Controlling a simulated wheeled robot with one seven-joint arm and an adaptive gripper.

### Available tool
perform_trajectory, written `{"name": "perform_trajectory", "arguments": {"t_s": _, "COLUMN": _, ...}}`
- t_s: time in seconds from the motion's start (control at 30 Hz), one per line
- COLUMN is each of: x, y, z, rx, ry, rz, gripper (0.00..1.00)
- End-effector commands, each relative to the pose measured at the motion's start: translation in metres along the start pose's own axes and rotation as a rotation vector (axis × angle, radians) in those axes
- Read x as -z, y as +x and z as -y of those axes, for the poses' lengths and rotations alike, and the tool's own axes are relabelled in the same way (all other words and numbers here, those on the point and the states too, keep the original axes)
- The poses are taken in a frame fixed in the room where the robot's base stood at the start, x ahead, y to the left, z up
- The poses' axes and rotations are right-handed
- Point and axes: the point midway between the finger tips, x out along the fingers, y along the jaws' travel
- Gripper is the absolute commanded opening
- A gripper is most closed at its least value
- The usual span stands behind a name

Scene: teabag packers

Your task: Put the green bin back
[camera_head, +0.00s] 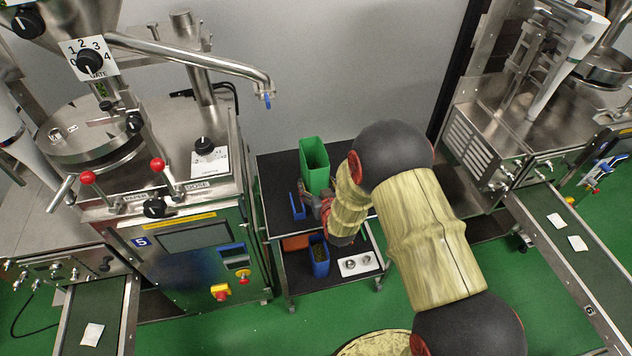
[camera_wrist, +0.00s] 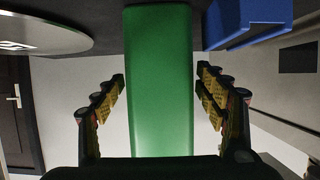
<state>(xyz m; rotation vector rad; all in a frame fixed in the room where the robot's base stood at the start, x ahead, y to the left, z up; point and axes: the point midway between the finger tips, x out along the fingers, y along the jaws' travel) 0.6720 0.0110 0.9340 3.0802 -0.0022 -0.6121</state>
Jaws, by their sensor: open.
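The green bin (camera_head: 314,164) is a tall, open-topped box standing upright on the black top shelf of a small cart (camera_head: 272,190) in the head view. In the wrist view the green bin (camera_wrist: 158,80) fills the middle, between the two fingers. My gripper (camera_wrist: 162,98) is open, with a finger on each side of the bin and a visible gap on both sides. In the head view my gripper (camera_head: 318,205) is at the near side of the bin, partly hidden by my arm.
Machine 5 (camera_head: 185,240) is close on the left. Another machine with a conveyor (camera_head: 572,240) is at right.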

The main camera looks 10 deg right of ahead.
Motion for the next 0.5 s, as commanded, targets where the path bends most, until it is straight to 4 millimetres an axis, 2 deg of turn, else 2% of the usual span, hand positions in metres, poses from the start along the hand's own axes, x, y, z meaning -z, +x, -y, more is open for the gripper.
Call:
{"name": "perform_trajectory", "arguments": {"t_s": 0.3, "x": 0.002, "y": -0.066, "z": 0.000, "rx": 0.000, "ry": 0.000, "rz": -0.001, "gripper": 0.72}}
{"name": "perform_trajectory", "arguments": {"t_s": 0.5, "x": 0.001, "y": -0.091, "z": 0.000, "rx": 0.000, "ry": 0.000, "rz": 0.001, "gripper": 0.72}}
